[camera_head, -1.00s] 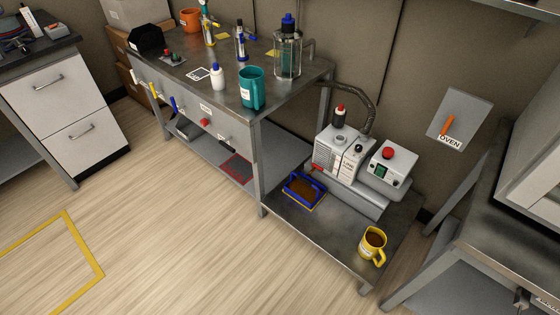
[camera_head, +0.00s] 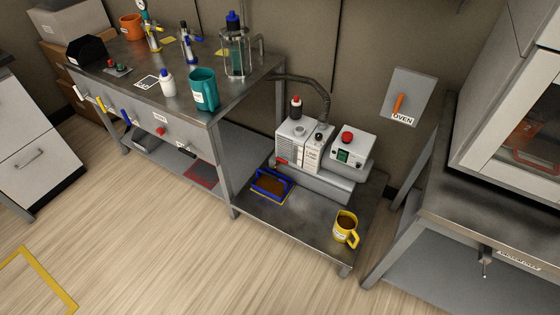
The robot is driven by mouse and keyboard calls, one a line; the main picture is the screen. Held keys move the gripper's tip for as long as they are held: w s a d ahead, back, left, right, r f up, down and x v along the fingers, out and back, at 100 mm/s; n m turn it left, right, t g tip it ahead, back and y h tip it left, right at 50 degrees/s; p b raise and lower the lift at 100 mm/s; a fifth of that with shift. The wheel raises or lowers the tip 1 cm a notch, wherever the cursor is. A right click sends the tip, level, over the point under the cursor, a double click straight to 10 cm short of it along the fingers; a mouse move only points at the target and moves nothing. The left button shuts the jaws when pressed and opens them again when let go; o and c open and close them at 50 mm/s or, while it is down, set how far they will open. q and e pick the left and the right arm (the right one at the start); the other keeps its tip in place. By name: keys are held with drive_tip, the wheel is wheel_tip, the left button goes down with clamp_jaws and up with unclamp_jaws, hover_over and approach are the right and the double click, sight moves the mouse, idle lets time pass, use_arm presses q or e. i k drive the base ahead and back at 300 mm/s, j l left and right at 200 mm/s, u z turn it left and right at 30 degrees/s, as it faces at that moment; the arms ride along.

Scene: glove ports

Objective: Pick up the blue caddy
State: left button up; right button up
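The blue caddy (camera_head: 286,192) is a small blue-rimmed tray with brown contents. It sits on the low grey shelf (camera_head: 300,222), at its left side, in front of the white pump unit. A thin yellow edge shows beneath its front. Neither of my grippers is in view, and nothing is seen touching the caddy.
A yellow mug (camera_head: 345,228) stands at the shelf's front right. The white pump unit (camera_head: 303,150) and a control box (camera_head: 350,150) stand behind the caddy. A taller bench (camera_head: 130,90) is at left, another bench (camera_head: 470,215) at right. The wooden floor (camera_head: 150,240) in front is clear.

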sight(271, 184)
drive_tip(key=i+j+z, duration=0.4)
drive_tip(key=j, duration=0.3)
drive_tip(key=i+j+z, duration=0.4)
drive_tip(key=j, duration=0.4)
drive_tip(key=i+j+z, duration=0.15)
drive_tip(key=i, duration=0.5)
